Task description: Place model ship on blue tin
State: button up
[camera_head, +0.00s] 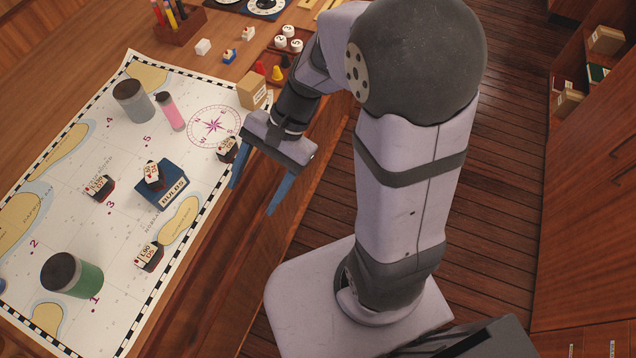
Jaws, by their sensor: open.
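The blue tin (174,195), marked BULBS, lies on the chart. A small model ship (152,173) with a dark hull and pale, red-marked blocks rests on top of the tin. Similar model ships stand on the chart to its left (101,187), below it (149,257) and to its upper right (228,149). My gripper (253,198) is open with nothing between its blue fingers. It is apart from the tin, to its right, near the table's edge, with its left finger close to the upper-right ship.
A cardboard box (252,91) is at the chart's upper right. A pen holder (180,28) and game pieces are farther back.

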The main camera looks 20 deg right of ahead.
jog(key=s+d+f+n+t+h, duration=0.1)
jog(key=d+n+h, duration=0.2)
jog(key=d+n, duration=0.2)
jog(key=s+d+f+n+t+h, duration=0.1)
jog(key=s+d+f+n+h, duration=0.1)
jog(key=d+n, duration=0.3)
jog(key=shift+s+d+h, duration=0.3)
jog(key=shift+d+h, duration=0.5)
jog(key=shift+d, duration=0.45)
